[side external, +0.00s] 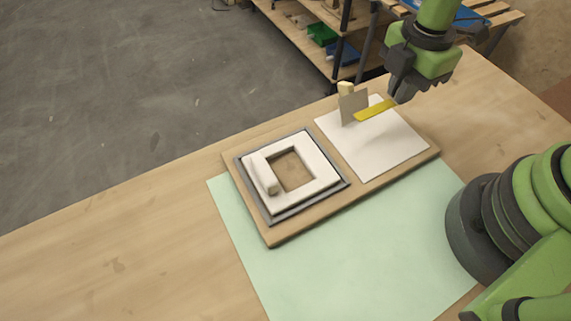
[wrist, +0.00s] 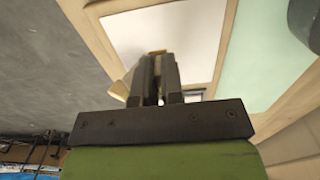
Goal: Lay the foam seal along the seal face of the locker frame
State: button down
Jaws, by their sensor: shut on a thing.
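The locker frame (side external: 314,154) appears to be the white square ring with an open middle, lying in a grey border on the board. A white raised bar (side external: 262,170) lies along its left side. My gripper (side external: 396,99) is over the far right of the board, apart from the frame. It is shut on a yellow strip (side external: 374,110), seemingly the foam seal, which sticks out to the left above a white sheet. In the wrist view, the fingers (wrist: 158,65) are close together, with a yellow bit (wrist: 157,52) at their tips; they hide most of the strip.
A white sheet (side external: 385,150) lies on the wooden board (side external: 328,215) right of the frame. A grey upright plate (side external: 351,108) with a tan block (side external: 345,88) stands at its far edge, close to the strip. A green mat (side external: 350,260) lies clear in front.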

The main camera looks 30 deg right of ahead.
aim_at(327, 175)
dwell(0.3)
jog(key=shift+a+m, duration=0.5)
jog(key=shift+a, duration=0.05)
jog(key=a+m, duration=0.7)
jog(key=shift+s+a+r+m, duration=0.3)
jog(key=shift+s+r+m, duration=0.1)
jog(key=s+a+m, duration=0.1)
jog(key=a+m, duration=0.1)
jog(key=s+a+m, duration=0.1)
jog(key=a+m, duration=0.1)
jog(key=m, duration=0.1)
jog(key=a+m, duration=0.2)
jog(key=shift+s+a+r+m, duration=0.4)
jog(key=shift+s+a+m, duration=0.35)
jog(key=shift+a+m, duration=0.15)
jog(key=shift+m, duration=0.2)
jog(key=shift+f, duration=2.6)
jog(key=shift+f, duration=0.4)
